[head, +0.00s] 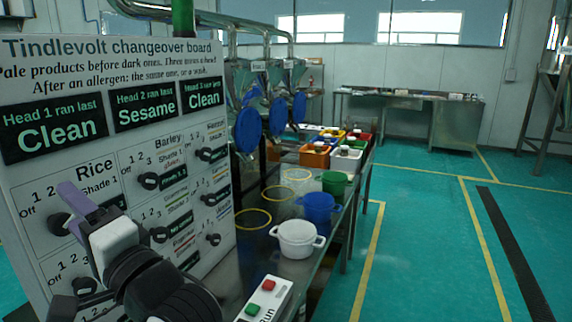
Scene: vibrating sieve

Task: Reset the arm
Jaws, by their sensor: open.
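My arm comes in from the bottom of the head view, with my gripper (72,213) in front of the left side of the changeover board (130,100). The gripper is open, its purple fingers near the black Rice knob (58,224). I cannot tell whether they touch the knob. Nothing shows held between them. The board has several black dials with numbered settings, such as the Barley knob (149,181). Three dark signs at its top read Clean, Sesame and Clean. My arm hides part of the lower board.
A white pot (297,239), blue bucket (318,207) and green bucket (335,184) stand on the metal bench right of the board. A run box (264,301) with red and green buttons is at the bottom. Colored bins (316,155) stand farther back. Open floor (420,240) lies right.

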